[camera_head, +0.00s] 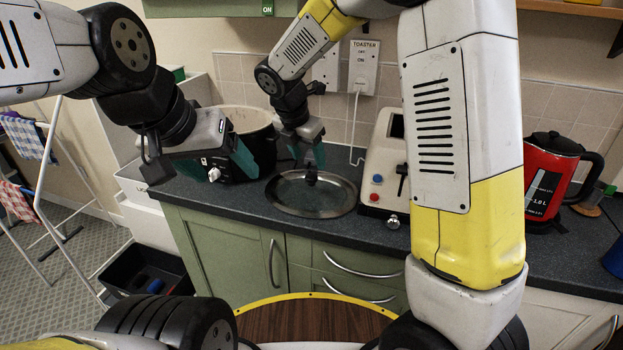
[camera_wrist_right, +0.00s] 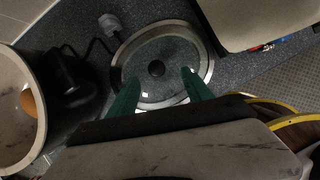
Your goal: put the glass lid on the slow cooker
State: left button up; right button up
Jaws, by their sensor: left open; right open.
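The glass lid (camera_head: 300,203) lies flat on the dark counter, clear with a steel rim and a black knob (camera_head: 311,176). It also shows in the right wrist view (camera_wrist_right: 150,52). My right gripper (camera_head: 305,160) is open above the lid; in the wrist view its green fingers (camera_wrist_right: 160,90) stand either side of the knob, not visibly touching it. The slow cooker (camera_head: 247,119), black with a pale inner pot, stands left of the lid with its top uncovered. Its pale pot shows in the wrist view (camera_wrist_right: 12,110). My left gripper (camera_head: 242,158) is open and empty in front of the cooker, hiding part of it.
A cream toaster (camera_head: 381,165) stands close to the lid's right side. A red kettle (camera_head: 549,178) is further right. A wall socket with a plug and cable (camera_head: 356,100) is behind. The counter's front edge runs close in front of the lid.

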aim_at(310, 176)
jog(key=shift+n, duration=0.3)
jog(key=x, duration=0.5)
jog(key=a+x, duration=0.1)
jog(key=x, duration=0.2)
jog(key=shift+f, duration=0.25)
grip_shut()
jog(key=shift+r, duration=0.1)
dwell(0.7)
